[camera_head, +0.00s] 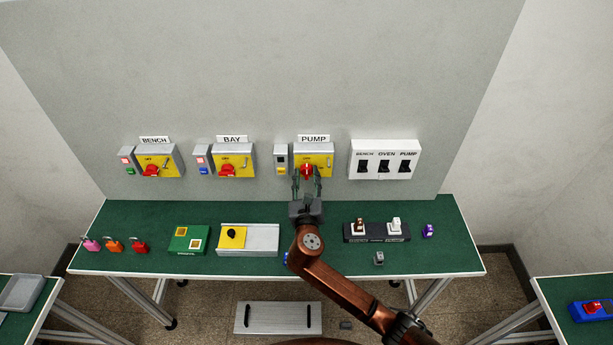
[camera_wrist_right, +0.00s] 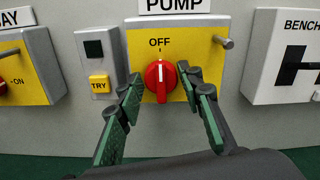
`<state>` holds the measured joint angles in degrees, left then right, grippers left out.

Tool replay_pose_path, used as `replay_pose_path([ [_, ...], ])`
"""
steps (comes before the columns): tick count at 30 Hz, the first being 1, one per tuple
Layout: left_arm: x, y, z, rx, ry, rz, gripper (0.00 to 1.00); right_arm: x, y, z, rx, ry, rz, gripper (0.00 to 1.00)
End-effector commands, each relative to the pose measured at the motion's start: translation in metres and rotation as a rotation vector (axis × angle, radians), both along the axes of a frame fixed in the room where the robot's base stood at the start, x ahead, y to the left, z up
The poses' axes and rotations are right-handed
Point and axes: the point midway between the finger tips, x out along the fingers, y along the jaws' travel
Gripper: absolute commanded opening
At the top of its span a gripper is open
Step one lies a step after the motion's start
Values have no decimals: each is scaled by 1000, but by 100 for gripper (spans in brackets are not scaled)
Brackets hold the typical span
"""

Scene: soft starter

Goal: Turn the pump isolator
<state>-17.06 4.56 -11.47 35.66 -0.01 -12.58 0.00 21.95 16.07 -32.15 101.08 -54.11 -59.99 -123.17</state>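The pump isolator is a yellow-fronted box (camera_head: 325,161) on the wall under the PUMP label, with a red rotary knob (camera_wrist_right: 160,80). In the right wrist view, the knob stands upright with its white mark up toward OFF. My right gripper (camera_head: 306,180) is in front of it. In the wrist view, the fingers of this gripper (camera_wrist_right: 162,86) are open on either side of the knob, with a visible gap on each side. Whether the fingertips reach the knob's depth is hard to tell. My left gripper is not in view.
A small box with a yellow TRY button (camera_wrist_right: 100,84) adjoins the isolator on the left. A white switch panel (camera_head: 385,159) hangs on its right. BAY (camera_head: 233,160) and BENCH (camera_head: 158,160) isolators are farther left. Padlocks (camera_head: 138,246) and small devices lie on the green bench (camera_head: 200,267).

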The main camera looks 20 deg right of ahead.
Motion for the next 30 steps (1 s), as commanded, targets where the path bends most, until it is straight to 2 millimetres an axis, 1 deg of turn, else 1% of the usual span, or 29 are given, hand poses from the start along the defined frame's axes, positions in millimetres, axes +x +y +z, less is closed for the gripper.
replay_pose_path([
  [1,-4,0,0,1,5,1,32,0,0,0,0,0,0,29],
  [4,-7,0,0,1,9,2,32,0,0,0,0,0,0,22],
  [9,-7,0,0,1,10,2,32,0,0,0,0,0,0,11],
  [12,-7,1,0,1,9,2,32,0,0,0,1,0,0,5],
  [17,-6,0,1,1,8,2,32,0,0,0,10,-2,1,5],
  [22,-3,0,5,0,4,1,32,-1,0,0,58,-14,1,5],
  [26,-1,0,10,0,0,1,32,-1,0,0,129,-34,0,5],
  [30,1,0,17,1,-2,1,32,-1,0,1,236,-65,0,5],
])
